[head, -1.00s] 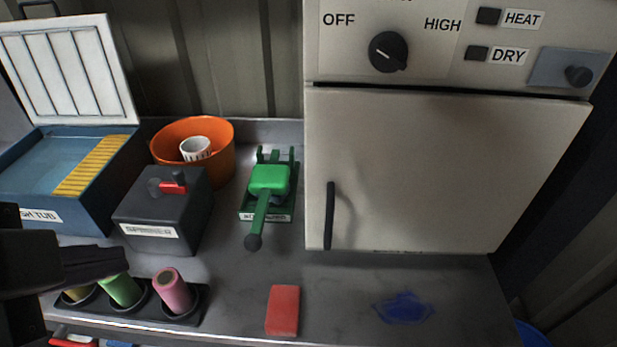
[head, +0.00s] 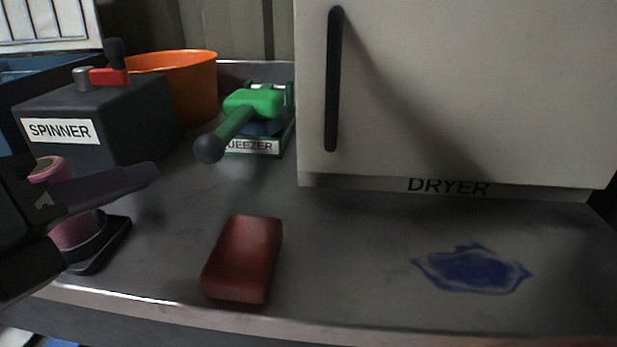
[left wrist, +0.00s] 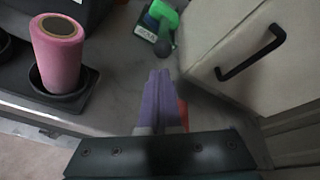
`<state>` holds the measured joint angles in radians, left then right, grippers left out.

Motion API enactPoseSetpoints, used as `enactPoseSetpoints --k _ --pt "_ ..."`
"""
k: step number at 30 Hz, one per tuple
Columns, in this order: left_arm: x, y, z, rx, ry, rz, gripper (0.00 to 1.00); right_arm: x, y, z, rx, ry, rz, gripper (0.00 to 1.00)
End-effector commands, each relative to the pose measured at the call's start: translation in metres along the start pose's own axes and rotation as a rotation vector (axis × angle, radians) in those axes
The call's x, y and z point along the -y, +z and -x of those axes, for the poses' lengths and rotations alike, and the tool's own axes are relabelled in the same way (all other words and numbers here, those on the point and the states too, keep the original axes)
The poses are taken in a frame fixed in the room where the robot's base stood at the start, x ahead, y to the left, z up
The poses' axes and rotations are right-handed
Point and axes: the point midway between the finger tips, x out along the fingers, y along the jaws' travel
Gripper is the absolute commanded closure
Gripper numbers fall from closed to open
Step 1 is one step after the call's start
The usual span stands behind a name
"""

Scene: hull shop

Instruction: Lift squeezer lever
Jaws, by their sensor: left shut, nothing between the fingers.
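The green squeezer (head: 254,101) stands at the back of the counter, left of the dryer, with its label partly covered. Its lever (head: 232,125) slants down toward the front left and ends in a dark ball knob (head: 209,148). In the left wrist view the squeezer (left wrist: 163,14) is at the top, beyond the fingertips. My left gripper (head: 150,172) is shut and empty, in front of and left of the knob, apart from it. Its closed fingers (left wrist: 159,76) point toward the squeezer in the left wrist view. My right gripper is not in view.
The black spinner (head: 95,120) and orange bowl (head: 185,85) stand left of the squeezer. The white dryer (head: 460,90) stands to its right. A red block (head: 243,258) and blue stain (head: 472,268) are in front. A pink roll (left wrist: 58,55) stands in a black holder.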

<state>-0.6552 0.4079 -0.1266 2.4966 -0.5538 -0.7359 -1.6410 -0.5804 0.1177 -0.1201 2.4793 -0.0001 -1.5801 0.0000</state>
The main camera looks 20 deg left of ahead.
Motion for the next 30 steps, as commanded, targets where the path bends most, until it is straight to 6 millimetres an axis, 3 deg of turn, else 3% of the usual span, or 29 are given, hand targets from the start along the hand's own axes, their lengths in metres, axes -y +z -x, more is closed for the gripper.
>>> enactPoseSetpoints --k 1,6,22,30 --pt "-0.011 -0.016 -0.007 0.007 -0.017 -0.048 1.0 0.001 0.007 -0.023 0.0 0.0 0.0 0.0" --pt "-0.014 -0.027 -0.012 0.026 -0.06 -0.163 1.0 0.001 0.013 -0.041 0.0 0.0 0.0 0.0" --pt "-0.012 -0.027 -0.016 0.033 -0.072 -0.198 1.0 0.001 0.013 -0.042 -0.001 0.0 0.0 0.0" --pt "-0.009 -0.026 -0.051 0.035 -0.073 -0.197 1.0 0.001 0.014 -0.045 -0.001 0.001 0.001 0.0"
